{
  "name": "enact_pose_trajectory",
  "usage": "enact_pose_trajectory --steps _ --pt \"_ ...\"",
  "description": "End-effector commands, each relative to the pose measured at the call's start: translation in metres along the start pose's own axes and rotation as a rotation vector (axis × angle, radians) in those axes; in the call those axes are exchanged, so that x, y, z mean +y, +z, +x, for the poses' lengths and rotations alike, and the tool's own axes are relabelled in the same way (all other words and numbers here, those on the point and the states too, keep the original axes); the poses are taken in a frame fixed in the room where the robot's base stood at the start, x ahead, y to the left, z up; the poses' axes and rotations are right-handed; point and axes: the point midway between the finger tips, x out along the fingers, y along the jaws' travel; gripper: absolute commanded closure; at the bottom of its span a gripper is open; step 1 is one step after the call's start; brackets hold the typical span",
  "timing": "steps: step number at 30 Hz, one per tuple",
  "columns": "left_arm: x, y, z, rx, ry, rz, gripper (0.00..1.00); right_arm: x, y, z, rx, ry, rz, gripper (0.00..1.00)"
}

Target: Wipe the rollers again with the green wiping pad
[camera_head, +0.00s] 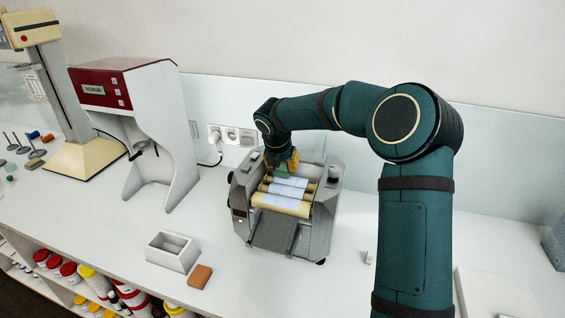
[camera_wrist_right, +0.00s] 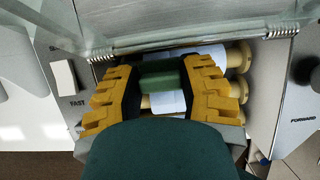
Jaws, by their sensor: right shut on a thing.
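The mill (camera_head: 275,230) is a grey machine with several pale yellow rollers (camera_head: 282,202) that carry whitish patches. My right gripper (camera_head: 282,165) reaches over the back of the mill, above the rear rollers. In the right wrist view its yellow toothed fingers (camera_wrist_right: 163,88) are shut on the green wiping pad (camera_wrist_right: 162,75). The pad lies over the rollers (camera_wrist_right: 165,103) there; I cannot tell if it touches them. In the head view the pad (camera_head: 280,173) shows only slightly beside the gripper. My left gripper is not in view.
A white open box (camera_head: 172,252) and a brown block (camera_head: 200,276) lie left of the mill. A red and white machine (camera_head: 135,130) stands farther left. A clear guard (camera_wrist_right: 180,30) spans one side of the rollers. The bench in front of the mill is mostly free.

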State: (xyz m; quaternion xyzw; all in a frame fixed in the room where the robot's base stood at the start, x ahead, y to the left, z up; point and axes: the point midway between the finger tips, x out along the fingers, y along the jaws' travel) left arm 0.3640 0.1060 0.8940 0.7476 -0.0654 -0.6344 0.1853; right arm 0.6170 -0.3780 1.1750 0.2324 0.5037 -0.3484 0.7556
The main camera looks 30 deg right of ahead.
Motion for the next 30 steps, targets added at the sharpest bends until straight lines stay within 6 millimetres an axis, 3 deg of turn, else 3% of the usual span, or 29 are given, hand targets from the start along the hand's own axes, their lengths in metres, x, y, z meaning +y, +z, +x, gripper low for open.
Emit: enact_pose_trajectory --steps 21,30 --pt "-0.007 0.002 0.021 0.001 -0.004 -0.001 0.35 0.0 -0.071 -0.029 -0.002 0.0 -0.002 0.88" --pt "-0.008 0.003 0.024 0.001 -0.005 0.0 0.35 0.0 -0.086 -0.036 -0.001 0.0 -0.001 0.88"
